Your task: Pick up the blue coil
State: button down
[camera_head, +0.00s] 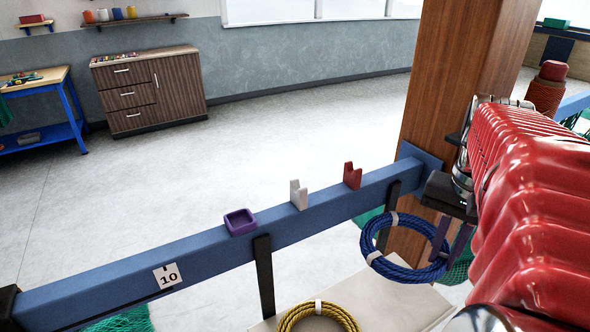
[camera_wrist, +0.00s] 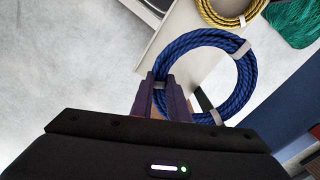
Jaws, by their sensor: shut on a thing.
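The blue coil (camera_head: 408,268) is a ring of blue rope with pale bands around it. In the head view it hangs tilted at my gripper (camera_head: 440,243), in front of the wooden post and above a pale surface. My gripper's dark purple fingers are shut on one side of the coil. In the wrist view the fingers (camera_wrist: 165,98) grip the near left part of the coil (camera_wrist: 181,45), and most of the ring extends beyond them. The exact contact between fingertips and rope is partly hidden.
A yellow coil (camera_head: 318,308) lies on the pale surface (camera_head: 385,305) below. A blue rail (camera_head: 120,278) crosses in front, bearing a purple tray (camera_head: 240,222), a white holder (camera_head: 298,195) and a red holder (camera_head: 352,176). A wooden post (camera_head: 450,80) stands behind the coil. Open floor lies beyond the rail.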

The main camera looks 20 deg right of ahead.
notch_tip(320, 180, up, 12)
dwell(0.3)
dwell(1.4)
